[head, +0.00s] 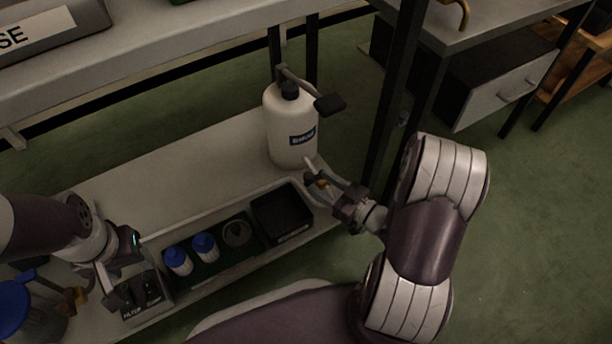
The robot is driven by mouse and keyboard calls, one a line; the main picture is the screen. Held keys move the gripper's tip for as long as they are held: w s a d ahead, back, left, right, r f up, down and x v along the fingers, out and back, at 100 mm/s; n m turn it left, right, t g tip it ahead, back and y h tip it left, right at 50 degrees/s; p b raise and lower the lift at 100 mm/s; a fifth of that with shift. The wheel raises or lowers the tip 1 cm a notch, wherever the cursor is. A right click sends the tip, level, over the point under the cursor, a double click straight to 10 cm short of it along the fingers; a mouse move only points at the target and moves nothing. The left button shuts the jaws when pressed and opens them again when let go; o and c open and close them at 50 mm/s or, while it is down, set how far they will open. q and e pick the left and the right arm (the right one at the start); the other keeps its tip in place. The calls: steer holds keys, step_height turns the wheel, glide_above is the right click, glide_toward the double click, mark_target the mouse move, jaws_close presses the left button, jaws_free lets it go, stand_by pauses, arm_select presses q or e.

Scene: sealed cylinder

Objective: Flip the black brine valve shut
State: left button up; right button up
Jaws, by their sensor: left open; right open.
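A white bottle (284,130) with a dark label stands upright at the back right of the low shelf. A grey lever runs across its black cap (289,91) and ends in a black paddle (330,103), which sticks out to the right of the bottle. I take this as the brine valve; the label is too small to read surely. My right gripper (315,175) is open and empty, just in front of the bottle's base and below the paddle. My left gripper (98,290) is at the lower left, by a dark labelled box (146,293), far from the bottle; its fingers are partly hidden.
A black bin (283,213) and a tray with two blue-capped bottles (204,246) line the shelf's front. A blue-lidded jar (14,312) stands at far left. A dark post (394,95) rises right of the bottle. The shelf's middle (170,182) is bare.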

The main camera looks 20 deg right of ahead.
mark_target(307, 173)
steer(key=b+x, duration=0.1)
steer(key=x, duration=0.4)
steer(key=shift+w+b, duration=0.1)
steer(key=shift+b, duration=0.2)
steer(key=c, duration=0.9)
steer(key=shift+w+a+r+m+t+h+p, duration=0.15)
steer(key=shift+r+m+t+h+p, duration=0.2)
steer(key=shift+h+p, duration=0.2)
steer(key=shift+w+f+m+h, duration=0.1)
steer(key=shift+f+m+h, duration=0.05)
steer(key=shift+m+h, duration=0.15)
arm_select(q)
steer(key=shift+f, duration=0.55)
arm_select(e)
steer(key=shift+f+h, duration=0.15)
steer(key=shift+h, duration=0.1)
steer(key=o, duration=0.9)
steer(key=shift+w, duration=0.1)
